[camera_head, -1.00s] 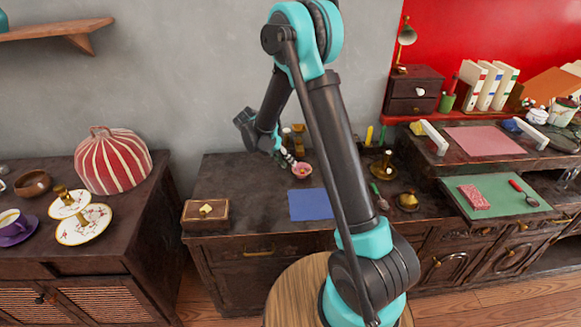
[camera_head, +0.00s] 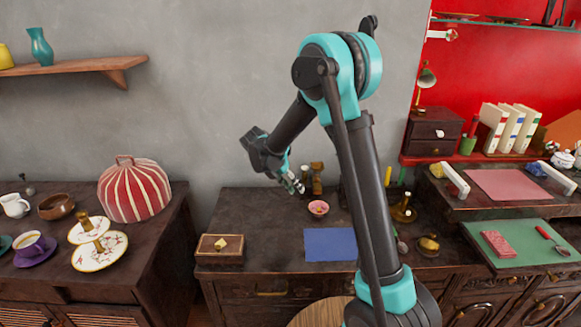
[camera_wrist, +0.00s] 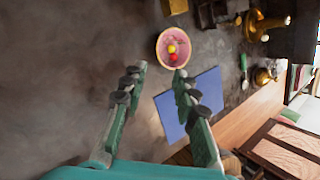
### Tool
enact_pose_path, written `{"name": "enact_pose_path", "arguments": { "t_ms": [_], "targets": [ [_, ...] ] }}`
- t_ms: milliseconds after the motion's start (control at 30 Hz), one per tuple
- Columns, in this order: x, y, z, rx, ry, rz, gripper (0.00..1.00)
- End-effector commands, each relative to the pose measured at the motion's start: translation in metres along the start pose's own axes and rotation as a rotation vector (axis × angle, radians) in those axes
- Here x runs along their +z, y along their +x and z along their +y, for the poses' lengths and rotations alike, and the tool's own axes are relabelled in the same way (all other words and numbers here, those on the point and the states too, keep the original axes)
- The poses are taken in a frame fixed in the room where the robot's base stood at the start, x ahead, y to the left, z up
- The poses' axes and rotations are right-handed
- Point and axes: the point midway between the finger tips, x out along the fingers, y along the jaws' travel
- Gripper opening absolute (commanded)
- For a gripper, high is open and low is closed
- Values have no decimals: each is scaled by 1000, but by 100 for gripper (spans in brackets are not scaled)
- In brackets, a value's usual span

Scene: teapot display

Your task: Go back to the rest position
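My gripper (camera_head: 298,185) hangs above the dark middle cabinet in the head view, beside the small pink bowl (camera_head: 318,208) and above it. In the wrist view, my gripper (camera_wrist: 160,78) has its two fingers well apart with nothing between them. The pink bowl (camera_wrist: 163,50) lies beyond the fingertips and holds a small yellow and a small red thing. A blue mat (camera_head: 330,244) lies in front of the bowl on the cabinet top.
A wooden box (camera_head: 219,247) stands at the cabinet's left end. Brass pieces (camera_head: 402,210) stand to the right of my arm. A red striped cozy (camera_head: 134,190) and a tiered plate stand (camera_head: 99,255) are on the left cabinet. The wall area above my gripper is clear.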

Motion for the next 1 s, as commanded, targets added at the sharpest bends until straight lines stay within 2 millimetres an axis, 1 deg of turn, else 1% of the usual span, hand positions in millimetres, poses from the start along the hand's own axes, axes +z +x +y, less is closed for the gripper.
{"name": "enact_pose_path", "arguments": {
  "t_ms": [67,167,200,267,400,467,500,567,600,667,800,900,1000],
  "targets": [
    [-2,2,-17,17,96,15,29],
    [-6,5,-47,55,299,48,29],
    [-10,7,-61,73,398,66,29],
    [-16,10,-81,97,554,96,29],
    [-37,15,-124,144,921,177,29],
    [-47,18,-141,160,1079,217,29],
    [-55,20,-152,168,1186,244,29],
    [-67,22,-168,178,1345,289,29],
    [-76,24,-177,183,1452,321,29],
    [-89,27,-190,188,1612,370,29],
    [-123,34,-217,184,1986,498,29],
    [-147,38,-231,170,2234,595,29],
    [-167,42,-240,149,2438,684,29]
  ]
}}
